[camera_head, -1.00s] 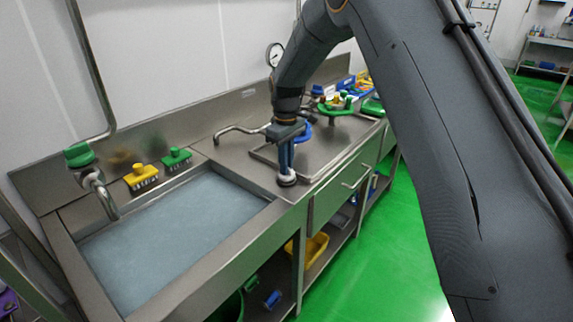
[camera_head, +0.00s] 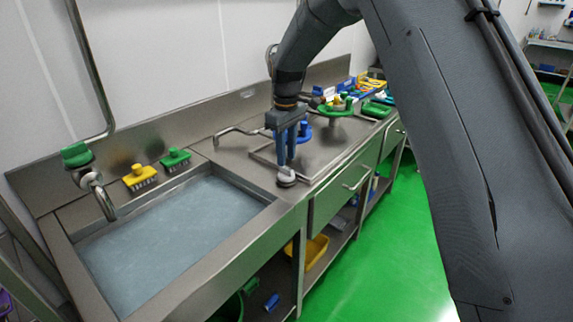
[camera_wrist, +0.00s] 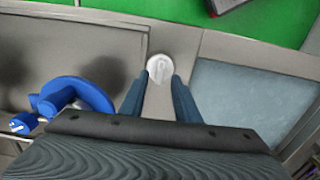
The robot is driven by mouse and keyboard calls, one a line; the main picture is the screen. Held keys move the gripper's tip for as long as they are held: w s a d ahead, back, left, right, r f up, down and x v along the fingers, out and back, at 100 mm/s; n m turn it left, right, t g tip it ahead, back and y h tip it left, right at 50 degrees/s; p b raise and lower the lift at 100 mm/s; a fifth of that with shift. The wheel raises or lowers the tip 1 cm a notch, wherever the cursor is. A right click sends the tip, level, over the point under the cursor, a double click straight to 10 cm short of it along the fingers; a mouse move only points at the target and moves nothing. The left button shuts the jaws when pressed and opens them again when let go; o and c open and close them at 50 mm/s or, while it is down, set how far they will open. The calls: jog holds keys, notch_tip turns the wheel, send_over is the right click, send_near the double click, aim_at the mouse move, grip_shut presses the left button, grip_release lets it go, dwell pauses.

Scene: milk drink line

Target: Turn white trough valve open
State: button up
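The white trough valve is a small round white knob (camera_head: 287,177) on the steel counter edge at the right corner of the trough. In the wrist view the knob (camera_wrist: 159,68) shows its pale top with a raised bar across it. My gripper (camera_head: 286,162) points down just above the knob in the head view. Its two blue-grey fingers are apart, with nothing held between them. In the wrist view my gripper (camera_wrist: 160,76) has one fingertip on each side of the knob's near part. I cannot tell whether either finger touches it.
The steel trough (camera_head: 242,236) holds pale water. A tap with a green handle (camera_head: 76,154), a yellow brush (camera_head: 139,177) and a green brush (camera_head: 175,159) stand around it. A blue object (camera_wrist: 76,93) lies beside my gripper. Green floor (camera_head: 385,260) is clear in front.

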aim_at(287, 168)
jog(key=shift+r+b, duration=0.35)
jog(key=shift+r, duration=1.5)
jog(key=shift+s, duration=0.1)
